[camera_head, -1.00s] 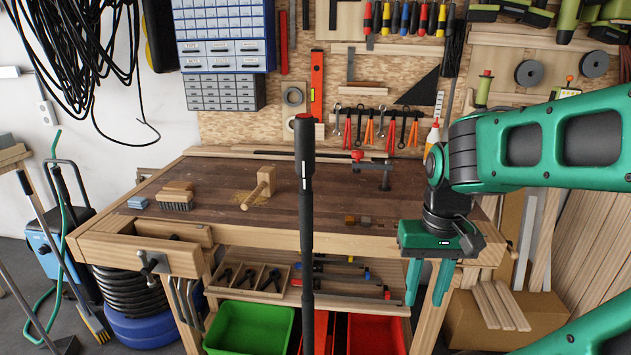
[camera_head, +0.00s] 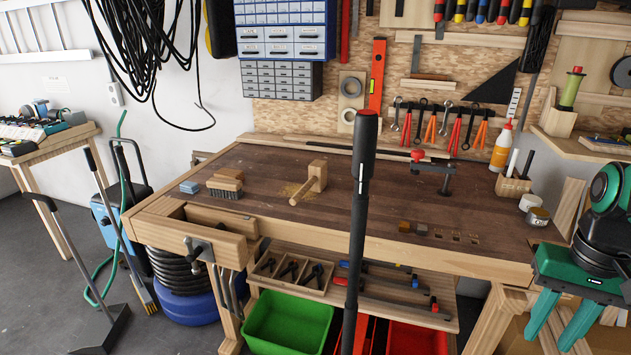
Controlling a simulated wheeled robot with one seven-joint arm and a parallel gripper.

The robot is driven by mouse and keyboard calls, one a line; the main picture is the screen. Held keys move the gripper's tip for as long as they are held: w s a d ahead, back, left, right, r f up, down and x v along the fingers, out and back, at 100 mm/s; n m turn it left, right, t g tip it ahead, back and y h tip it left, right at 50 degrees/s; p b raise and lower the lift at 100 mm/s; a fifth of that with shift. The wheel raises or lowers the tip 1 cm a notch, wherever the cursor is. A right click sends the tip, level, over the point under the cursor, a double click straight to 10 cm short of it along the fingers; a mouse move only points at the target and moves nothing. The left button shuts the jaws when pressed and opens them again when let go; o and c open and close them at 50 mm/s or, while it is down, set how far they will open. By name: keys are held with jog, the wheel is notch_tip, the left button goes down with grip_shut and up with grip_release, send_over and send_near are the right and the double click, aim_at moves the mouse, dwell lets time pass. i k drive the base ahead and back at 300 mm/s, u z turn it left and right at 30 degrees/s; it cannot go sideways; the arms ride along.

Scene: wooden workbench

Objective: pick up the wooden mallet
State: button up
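The wooden mallet (camera_head: 312,180) lies on the dark top of the workbench (camera_head: 268,208), left of the bench's middle. Its block head is at the back right and its handle points to the front left. Some sawdust lies beside it. My green gripper (camera_head: 553,338) is at the far right of the picture, well apart from the mallet and in front of the bench's right end. Its two fingers point down with a gap between them and nothing held.
A brush (camera_head: 226,183) and a blue block (camera_head: 190,187) lie left of the mallet. A red-handled clamp (camera_head: 432,168), small wood blocks (camera_head: 412,227) and a glue bottle (camera_head: 501,147) are to the right. A black upright pole (camera_head: 361,185) stands in front of the bench.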

aim_at(317, 181)
jog(key=z, duration=0.05)
jog(key=i, duration=1)
jog(key=u, duration=0.05)
